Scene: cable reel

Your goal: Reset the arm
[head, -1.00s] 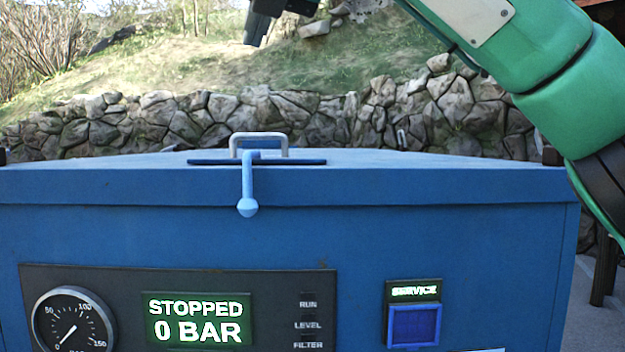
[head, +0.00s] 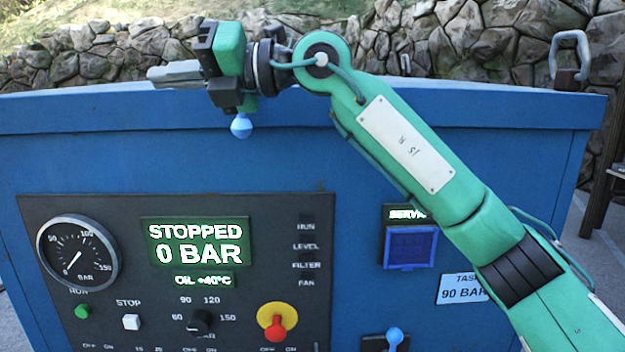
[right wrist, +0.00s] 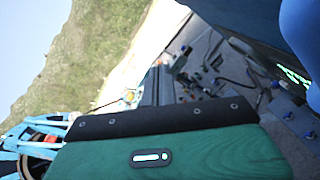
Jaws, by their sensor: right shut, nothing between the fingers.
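My right arm reaches in from the right in the head view, across the front of the blue cabinet (head: 480,165). Its gripper (head: 156,75) points left at the level of the lid's front edge. The grey fingers are shut with nothing between them. The blue ball end of the lid's latch (head: 241,126) shows just below the gripper; I cannot tell if they touch. The lid's middle handle is hidden behind the gripper. My left gripper is not in view.
The cabinet's control panel (head: 260,260) has a gauge (head: 78,253), a display reading STOPPED 0 BAR (head: 197,243) and a red-and-yellow switch (head: 277,320). A grey handle (head: 570,55) stands at the right. A stone wall (head: 480,50) runs behind.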

